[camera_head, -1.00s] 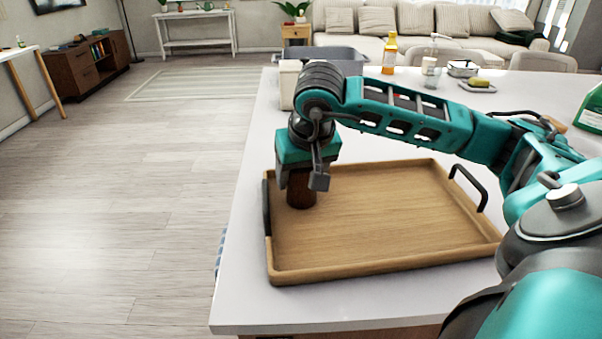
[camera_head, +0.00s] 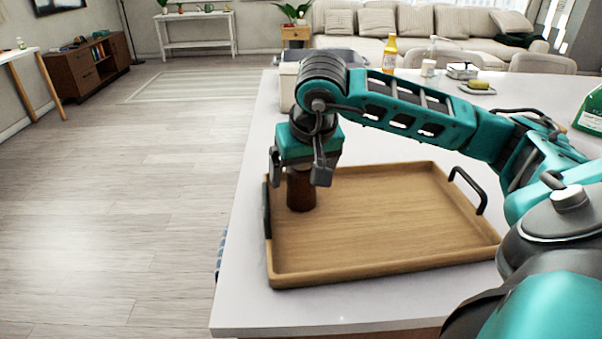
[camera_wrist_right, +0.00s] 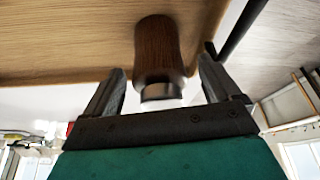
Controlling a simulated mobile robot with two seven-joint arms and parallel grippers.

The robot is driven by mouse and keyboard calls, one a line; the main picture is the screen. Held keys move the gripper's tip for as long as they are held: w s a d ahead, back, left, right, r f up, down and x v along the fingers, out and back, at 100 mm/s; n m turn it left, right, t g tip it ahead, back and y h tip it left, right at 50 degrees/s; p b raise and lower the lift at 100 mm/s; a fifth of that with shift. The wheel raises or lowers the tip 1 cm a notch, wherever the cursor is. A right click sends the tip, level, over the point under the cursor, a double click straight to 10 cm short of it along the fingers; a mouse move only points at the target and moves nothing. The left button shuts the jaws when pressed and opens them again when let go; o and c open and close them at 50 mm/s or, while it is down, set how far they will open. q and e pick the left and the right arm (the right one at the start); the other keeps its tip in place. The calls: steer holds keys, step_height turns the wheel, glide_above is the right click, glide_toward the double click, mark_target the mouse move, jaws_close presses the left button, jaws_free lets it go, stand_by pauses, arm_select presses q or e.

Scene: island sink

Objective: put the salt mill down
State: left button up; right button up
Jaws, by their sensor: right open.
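The salt mill (camera_head: 301,190) is a dark brown wooden cylinder. It stands upright on the left part of the wooden tray (camera_head: 400,225), near the left handle. Its top is hidden by my right gripper (camera_head: 300,180) in the head view. In the right wrist view the mill (camera_wrist_right: 158,50) shows its wood body and silver end between the fingers of my right gripper (camera_wrist_right: 160,85). The fingers are spread, with a gap on each side of the mill. My left gripper is not in view.
The tray has black handles (camera_head: 470,190) and a raised rim, and the rest of it is bare. Behind it on the white counter (camera_head: 250,250) are a grey basin, a yellow bottle (camera_head: 390,55), a soap dispenser and a sponge (camera_head: 479,84). A green bottle (camera_head: 590,108) stands at right.

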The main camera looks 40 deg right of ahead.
steer(key=p+v, duration=0.1)
steer(key=v, duration=0.9)
steer(key=shift+s, duration=0.1)
